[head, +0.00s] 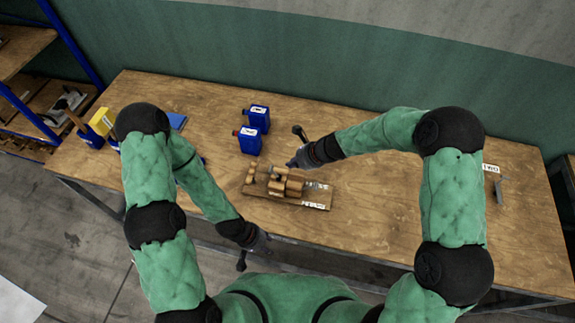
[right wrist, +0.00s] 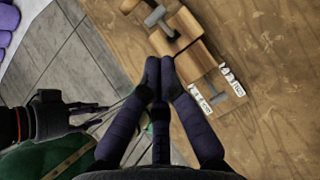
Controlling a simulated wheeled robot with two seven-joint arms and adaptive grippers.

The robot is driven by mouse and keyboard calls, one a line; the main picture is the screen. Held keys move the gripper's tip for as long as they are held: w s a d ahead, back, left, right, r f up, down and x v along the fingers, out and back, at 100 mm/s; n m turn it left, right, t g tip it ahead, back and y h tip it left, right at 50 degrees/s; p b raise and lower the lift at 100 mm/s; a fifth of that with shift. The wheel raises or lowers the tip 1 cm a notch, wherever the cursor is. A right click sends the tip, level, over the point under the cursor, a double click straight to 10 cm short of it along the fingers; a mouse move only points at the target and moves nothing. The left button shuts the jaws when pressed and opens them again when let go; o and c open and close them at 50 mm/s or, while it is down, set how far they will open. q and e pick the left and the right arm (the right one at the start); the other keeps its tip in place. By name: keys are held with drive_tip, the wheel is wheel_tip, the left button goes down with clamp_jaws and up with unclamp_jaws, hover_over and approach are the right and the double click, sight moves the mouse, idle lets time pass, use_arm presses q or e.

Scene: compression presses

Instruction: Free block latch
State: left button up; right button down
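The wooden press (head: 293,187) lies on a flat wooden board (head: 318,199) near the front edge of the table. Its brown blocks (right wrist: 192,62) show in the right wrist view, with a grey T-shaped latch (right wrist: 157,17) on top and another grey T-shaped piece (right wrist: 213,97) by white labels. My right gripper (head: 291,164) is just behind the press; in the right wrist view its fingertips (right wrist: 160,68) are together beside the blocks, with nothing visible between them. My left gripper (head: 242,262) hangs at the table's front edge, lower left of the press; its finger opening is unclear.
Two blue containers (head: 249,139) stand behind the press, with a dark-headed tool (head: 299,131) near them. Yellow and blue items (head: 101,122) are at the left end. A white label (head: 491,168) and grey bracket (head: 499,190) are at right.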

drive_tip(key=r, duration=0.3)
drive_tip(key=d+r+p, duration=0.1)
drive_tip(key=r, duration=0.1)
drive_tip(key=shift+s+r, duration=0.15)
drive_tip(key=shift+s, duration=0.2)
